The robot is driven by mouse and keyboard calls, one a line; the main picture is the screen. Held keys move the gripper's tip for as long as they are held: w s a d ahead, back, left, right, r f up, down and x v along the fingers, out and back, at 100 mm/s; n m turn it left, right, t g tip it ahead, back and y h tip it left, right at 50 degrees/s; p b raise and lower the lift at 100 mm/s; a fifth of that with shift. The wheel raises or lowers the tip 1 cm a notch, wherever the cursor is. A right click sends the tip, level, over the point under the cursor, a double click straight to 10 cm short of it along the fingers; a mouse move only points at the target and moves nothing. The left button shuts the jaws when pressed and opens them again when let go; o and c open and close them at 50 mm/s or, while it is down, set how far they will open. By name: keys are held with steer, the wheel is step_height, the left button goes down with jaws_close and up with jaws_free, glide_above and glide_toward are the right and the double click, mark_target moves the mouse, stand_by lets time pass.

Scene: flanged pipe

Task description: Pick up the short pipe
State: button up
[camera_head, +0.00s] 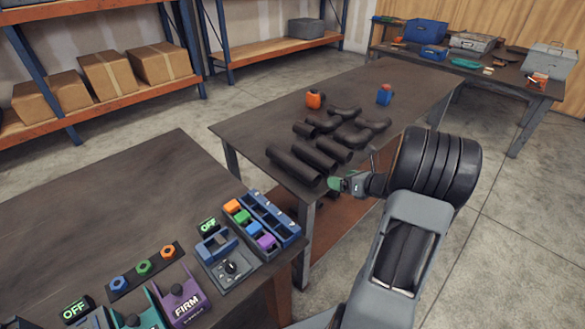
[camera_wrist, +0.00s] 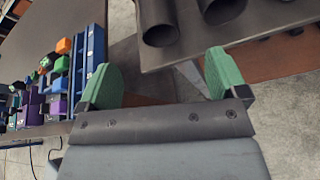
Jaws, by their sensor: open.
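Several dark pipes lie on the middle table. The shortest-looking straight pipe (camera_head: 304,129) is at the left of the group, beside a curved pipe (camera_head: 327,122). Longer straight pipes (camera_head: 293,165) lie nearer the table's front edge. My gripper (camera_head: 338,184) is off the front edge of this table, near the pipe ends and touching none of them. In the wrist view my gripper (camera_wrist: 163,80) has its two green fingers spread wide with nothing between them. Two open pipe ends (camera_wrist: 160,32) show beyond it; the short pipe cannot be made out there.
An orange object (camera_head: 314,99) and a blue one (camera_head: 384,95) stand behind the pipes on the middle table (camera_head: 250,128). A nearer table (camera_head: 110,200) holds control boxes and a blue rack (camera_head: 270,215). The far end of the middle table is clear.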

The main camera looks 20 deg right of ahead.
mark_target(311, 176)
steer(key=shift+n+y, duration=0.4)
steer(key=x, duration=0.4)
steer(key=p+x, duration=0.1)
steer(key=x, duration=0.3)
steer(key=shift+s+f, duration=0.25)
steer(key=shift+f, duration=0.1)
steer(key=shift+p+x, duration=1.05)
steer(key=shift+x, duration=1.8)
steer(key=shift+d+f, duration=0.1)
steer(key=shift+c, duration=0.3)
steer(key=c, duration=1.5)
